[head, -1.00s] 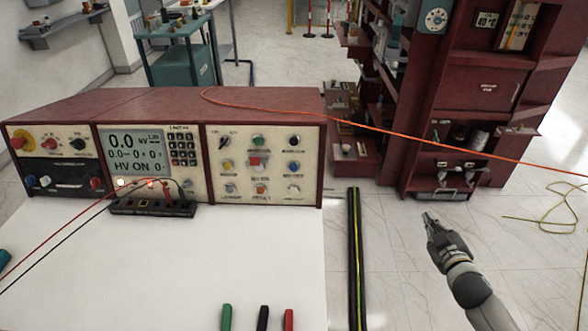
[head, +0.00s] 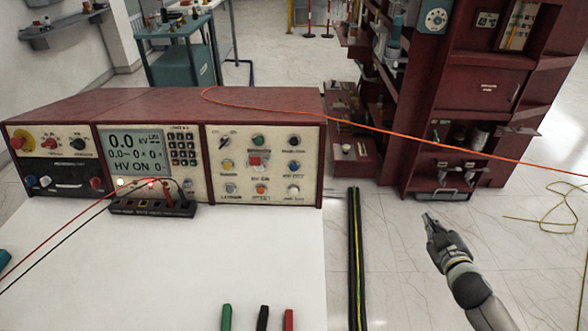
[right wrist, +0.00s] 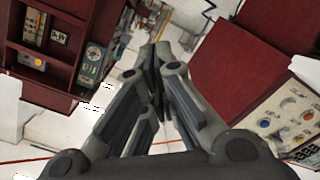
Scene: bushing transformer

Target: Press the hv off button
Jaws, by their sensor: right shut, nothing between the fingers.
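The maroon test console (head: 265,102) stands on the white table. Its right panel (head: 215,145) carries several coloured buttons: a red one (head: 256,160) in the middle, a green one (head: 258,140) above it, and blue, yellow, orange and white ones around. The labels are too small to read, so I cannot tell which is hv off. The display (head: 134,153) reads HV ON. My right gripper (head: 428,217) is shut and empty, right of the console and apart from it. In the right wrist view its fingertips (right wrist: 154,52) meet, and the button panel (right wrist: 290,115) shows at the right.
An orange cable (head: 420,138) runs from the console top to the right. Red and black leads cross the table's left. Green, black and red handles (head: 263,318) stand at the front edge. A maroon shelf unit (head: 455,110) stands behind my gripper. The white tabletop (head: 200,260) is mostly clear.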

